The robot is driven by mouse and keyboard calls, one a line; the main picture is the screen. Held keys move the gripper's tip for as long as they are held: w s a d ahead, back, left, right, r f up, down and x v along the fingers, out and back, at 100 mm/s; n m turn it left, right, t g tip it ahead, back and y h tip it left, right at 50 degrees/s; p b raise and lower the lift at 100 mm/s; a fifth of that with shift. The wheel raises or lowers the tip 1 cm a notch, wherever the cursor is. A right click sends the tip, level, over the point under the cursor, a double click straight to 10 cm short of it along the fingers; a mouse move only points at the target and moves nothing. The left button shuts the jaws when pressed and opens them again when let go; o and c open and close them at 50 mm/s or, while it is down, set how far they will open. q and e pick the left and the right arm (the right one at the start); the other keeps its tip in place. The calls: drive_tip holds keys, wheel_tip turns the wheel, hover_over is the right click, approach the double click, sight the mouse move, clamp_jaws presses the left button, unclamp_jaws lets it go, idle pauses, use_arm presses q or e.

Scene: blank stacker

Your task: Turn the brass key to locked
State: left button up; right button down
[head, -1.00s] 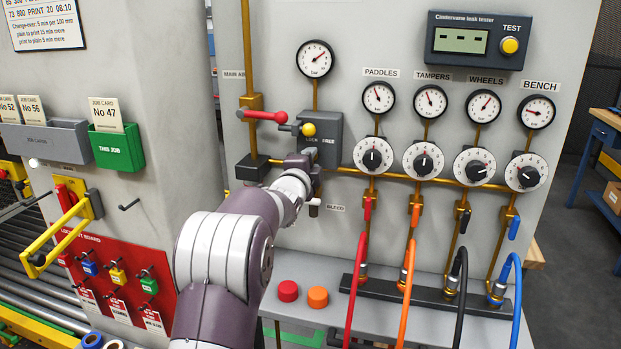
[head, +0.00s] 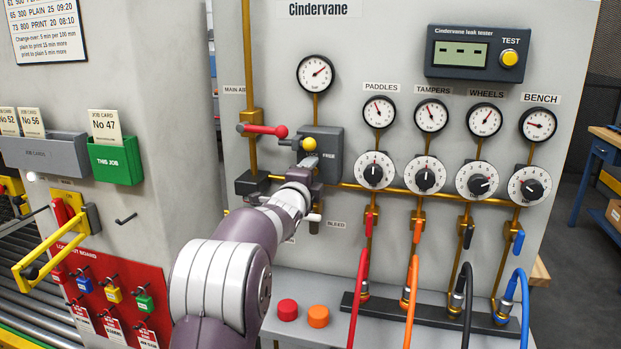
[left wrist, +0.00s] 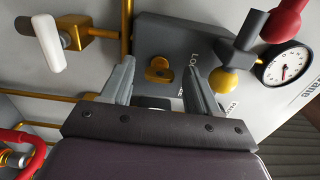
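The brass key (left wrist: 158,70) shows in the left wrist view on the face of the dark grey box (left wrist: 165,35), with its knob between the fingers of my left gripper (left wrist: 160,84). The two fingers are apart, one on each side of the key with a gap to it. I cannot tell how far the key stands beyond the fingertips. Part of a LOCK label shows beside the right finger. In the head view my left gripper (head: 308,164) is in front of the box (head: 334,142) and hides the key; the FREE label shows at its right. My right gripper is out of view.
A yellow ball knob (head: 309,144) and a red lever (head: 265,130) are close above my gripper. A white-handled valve (left wrist: 48,42) is at the upper left in the wrist view. Brass pipes run along the panel. Dials (head: 374,171) and coloured hoses are to the right.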

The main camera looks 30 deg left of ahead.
use_arm(q)
drive_tip(key=b+v, duration=0.2)
drive_tip(key=v, duration=1)
drive_tip(key=shift+s, duration=0.35)
drive_tip(key=shift+f, duration=0.15)
